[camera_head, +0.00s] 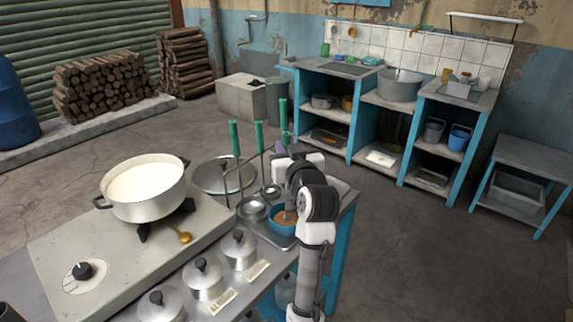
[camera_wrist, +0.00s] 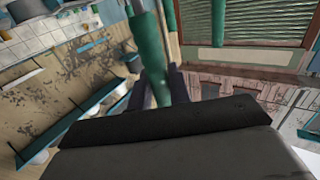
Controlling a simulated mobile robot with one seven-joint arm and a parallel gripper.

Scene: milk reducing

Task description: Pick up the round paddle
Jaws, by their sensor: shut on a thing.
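My gripper (camera_head: 282,151) is at the right end of the metal counter, among several upright green-handled utensils. In the wrist view a green handle (camera_wrist: 151,65) stands between the dark fingers, and my gripper (camera_wrist: 158,88) is shut on it. The held handle also shows just above the gripper in the head view (camera_head: 286,138). Its lower end is hidden behind my arm, so I cannot tell whether it is the round paddle. Two other green handles (camera_head: 235,138) (camera_head: 259,136) stand to the left of the gripper.
A white pot (camera_head: 145,208) of milk sits on the stove (camera_head: 60,240) at the left. Lidded pots (camera_head: 239,249) line the counter front. The floor to the right is clear.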

